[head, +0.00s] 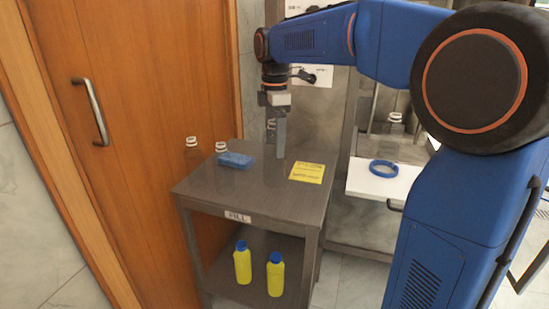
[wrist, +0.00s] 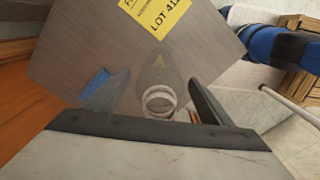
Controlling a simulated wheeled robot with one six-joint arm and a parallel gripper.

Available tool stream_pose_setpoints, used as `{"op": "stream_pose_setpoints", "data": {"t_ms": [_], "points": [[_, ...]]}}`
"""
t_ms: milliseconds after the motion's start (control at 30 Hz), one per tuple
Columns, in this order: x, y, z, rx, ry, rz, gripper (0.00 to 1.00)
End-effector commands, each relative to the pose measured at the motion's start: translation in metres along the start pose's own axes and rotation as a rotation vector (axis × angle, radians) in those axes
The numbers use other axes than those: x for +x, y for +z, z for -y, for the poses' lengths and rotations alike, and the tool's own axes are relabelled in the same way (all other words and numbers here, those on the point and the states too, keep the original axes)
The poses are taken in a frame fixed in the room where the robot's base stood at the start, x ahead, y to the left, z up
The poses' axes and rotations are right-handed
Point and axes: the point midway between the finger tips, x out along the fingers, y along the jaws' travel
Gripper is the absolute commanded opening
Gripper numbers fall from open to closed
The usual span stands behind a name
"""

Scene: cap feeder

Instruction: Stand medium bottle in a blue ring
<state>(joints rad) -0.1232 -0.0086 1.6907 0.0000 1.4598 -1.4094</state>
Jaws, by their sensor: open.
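A clear, uncapped bottle (wrist: 160,100) stands on the grey table between my spread fingers in the wrist view. In the head view this bottle (head: 271,126) is mostly hidden behind my gripper (head: 281,128). My gripper points down, open, with a finger on each side of the bottle; I cannot tell if either touches it. Two more clear bottles (head: 192,143) (head: 221,147) show at the table's left back; which size is medium is unclear. A blue ring (head: 384,168) lies on a white shelf (head: 365,184) to the right.
A blue block (head: 235,160) and a yellow label (head: 307,172) lie on the table (head: 255,197). Two yellow bottles with blue caps (head: 242,263) (head: 275,275) stand on the lower shelf. Another clear bottle (head: 395,124) stands behind the ring. A wooden door (head: 135,130) borders the left.

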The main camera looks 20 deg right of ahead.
Motion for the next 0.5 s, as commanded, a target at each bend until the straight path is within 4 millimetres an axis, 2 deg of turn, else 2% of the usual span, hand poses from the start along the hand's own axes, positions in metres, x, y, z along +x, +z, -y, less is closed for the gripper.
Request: {"op": "stream_pose_setpoints", "data": {"t_ms": [133, 367, 433, 467, 500], "points": [[-0.0002, -0.0001, -0.0001, 0.000, 0.000, 0.000, 0.75], [-0.0004, -0.0001, -0.0001, 0.000, 0.000, 0.000, 0.20], [-0.0004, -0.0001, -0.0002, 0.000, 0.000, 0.000, 0.20], [-0.0004, -0.0001, -0.0002, 0.000, 0.000, 0.000, 0.15], [-0.0005, -0.0001, -0.0002, 0.000, 0.000, 0.000, 0.15]]}}
